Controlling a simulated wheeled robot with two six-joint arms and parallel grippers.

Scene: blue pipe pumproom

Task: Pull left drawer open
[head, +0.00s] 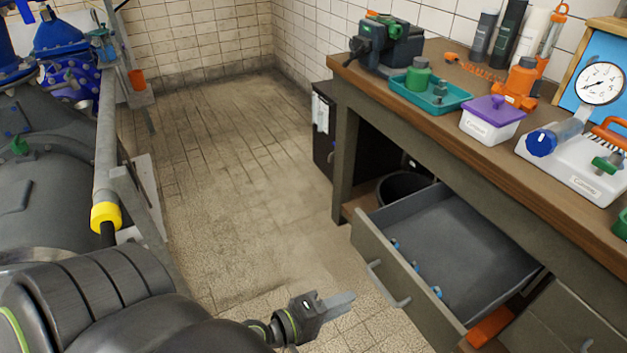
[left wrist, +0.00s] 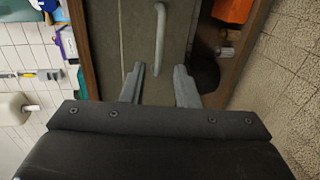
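The left drawer (head: 455,245) stands pulled out from under the workbench, its grey inside showing with a few small blue items near the front. Its bar handle (head: 388,284) is on the grey front panel and also shows in the left wrist view (left wrist: 160,40). My left gripper (head: 338,303) is off the drawer front, to the left of and below the handle in the head view. In the left wrist view its two fingers (left wrist: 160,88) are apart and empty, with the handle ahead of them, not between them. My right gripper is not in view.
A closed drawer front (head: 555,322) is right of the open one, with an orange object (head: 492,325) between. The wooden benchtop (head: 440,125) carries a purple-lidded tub (head: 493,118) and a gauge (head: 600,84). Dark pipework stands left. The tiled floor (head: 220,180) between is clear.

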